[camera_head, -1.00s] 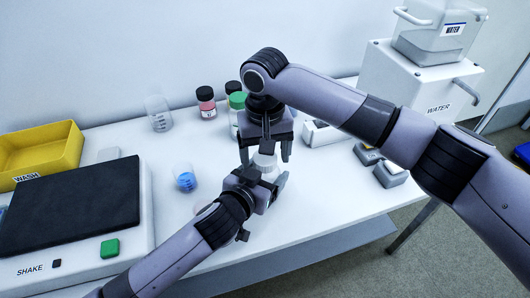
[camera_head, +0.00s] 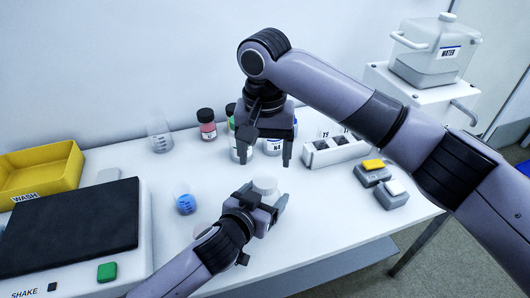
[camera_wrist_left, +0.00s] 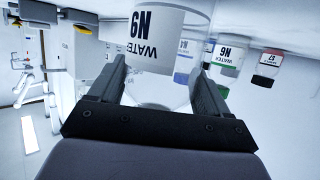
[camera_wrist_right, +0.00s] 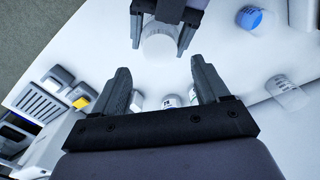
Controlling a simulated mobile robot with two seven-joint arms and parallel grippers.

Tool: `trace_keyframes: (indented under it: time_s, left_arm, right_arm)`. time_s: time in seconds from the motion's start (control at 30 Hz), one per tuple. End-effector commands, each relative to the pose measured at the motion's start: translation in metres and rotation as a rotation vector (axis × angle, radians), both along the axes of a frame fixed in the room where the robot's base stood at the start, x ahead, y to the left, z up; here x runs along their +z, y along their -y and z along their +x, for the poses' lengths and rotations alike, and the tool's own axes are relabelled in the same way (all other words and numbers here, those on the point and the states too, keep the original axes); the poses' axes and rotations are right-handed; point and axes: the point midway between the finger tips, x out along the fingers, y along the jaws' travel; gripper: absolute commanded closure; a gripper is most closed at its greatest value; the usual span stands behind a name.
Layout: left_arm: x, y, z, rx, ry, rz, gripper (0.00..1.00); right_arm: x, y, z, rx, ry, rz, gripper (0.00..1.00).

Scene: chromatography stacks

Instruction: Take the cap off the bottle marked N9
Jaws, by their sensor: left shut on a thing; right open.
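The bottle marked N9 (camera_wrist_left: 155,38) is a clear bottle with a white label reading WATER, shown upside down in the left wrist view. My left gripper (camera_head: 266,198) is shut on it and holds it upright. Its white cap (camera_head: 265,184) shows on top, between the left fingers, and also in the right wrist view (camera_wrist_right: 160,45). My right gripper (camera_head: 265,162) is open and empty, above and behind the cap, apart from it. The left fingers hide part of the bottle in the head view.
Behind stand a red-filled bottle (camera_head: 207,124) with a dark cap, a labelled bottle (camera_head: 273,147) and a clear beaker (camera_head: 160,137). A blue-filled beaker (camera_head: 185,204) is left of the left gripper. A white rack (camera_head: 335,153) and button boxes (camera_head: 373,173) are at right, the shaker (camera_head: 72,228) at left.

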Motion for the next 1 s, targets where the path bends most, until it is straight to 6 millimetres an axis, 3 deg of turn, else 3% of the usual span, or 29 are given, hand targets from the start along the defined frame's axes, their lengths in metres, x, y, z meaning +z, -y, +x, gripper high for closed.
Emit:
trace_keyframes:
  time_s: [0.4, 0.8, 0.83, 1.0]
  left_arm:
    - [-0.002, -0.001, -0.001, 0.002, -0.005, 0.003, 1.00]
    - [-0.003, -0.001, -0.001, 0.001, -0.005, 0.003, 1.00]
    - [-0.003, -0.001, -0.001, 0.001, -0.005, 0.003, 1.00]
    - [-0.003, -0.001, -0.001, 0.001, -0.005, 0.003, 1.00]
  right_arm:
    - [-0.061, 0.001, 0.000, 0.000, -0.002, -0.001, 0.26]
    - [-0.071, 0.001, 0.000, 0.001, 0.000, 0.000, 0.26]
    - [-0.071, 0.001, 0.000, 0.001, 0.000, 0.000, 0.29]
    - [-0.071, 0.001, 0.000, 0.001, 0.000, 0.000, 0.82]
